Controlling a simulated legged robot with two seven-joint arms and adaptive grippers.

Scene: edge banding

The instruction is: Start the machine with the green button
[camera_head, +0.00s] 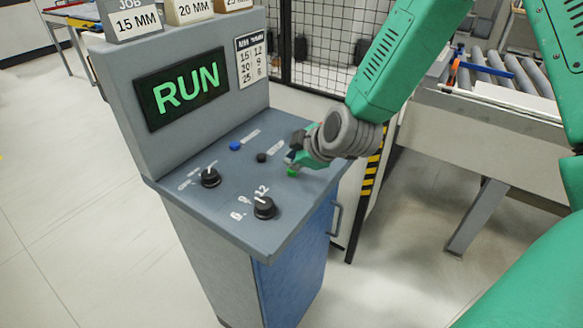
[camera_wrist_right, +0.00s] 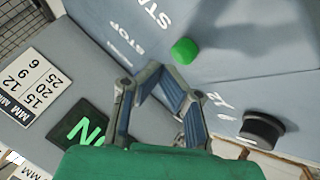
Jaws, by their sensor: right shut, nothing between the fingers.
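The green button (camera_head: 292,172) is on the sloped grey control panel, near the panel's right side. It also shows in the wrist view (camera_wrist_right: 184,51), round and just beyond my fingertips, near a label whose visible letters are "STA". My right gripper (camera_head: 294,160) is at the button, its fingers pointing down at the panel. In the wrist view my right gripper (camera_wrist_right: 172,86) is shut with nothing in it. Whether it touches the button is not clear. The screen (camera_head: 182,94) reads "RUN" in green. My left gripper is not in view.
The panel also has a blue button (camera_head: 235,146), a dark button (camera_head: 262,157) and two black knobs (camera_head: 210,178) (camera_head: 264,208). Job blocks (camera_head: 138,20) stand on top of the console. A roller conveyor (camera_head: 500,68) and a mesh fence (camera_head: 325,45) lie behind. Floor at left is clear.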

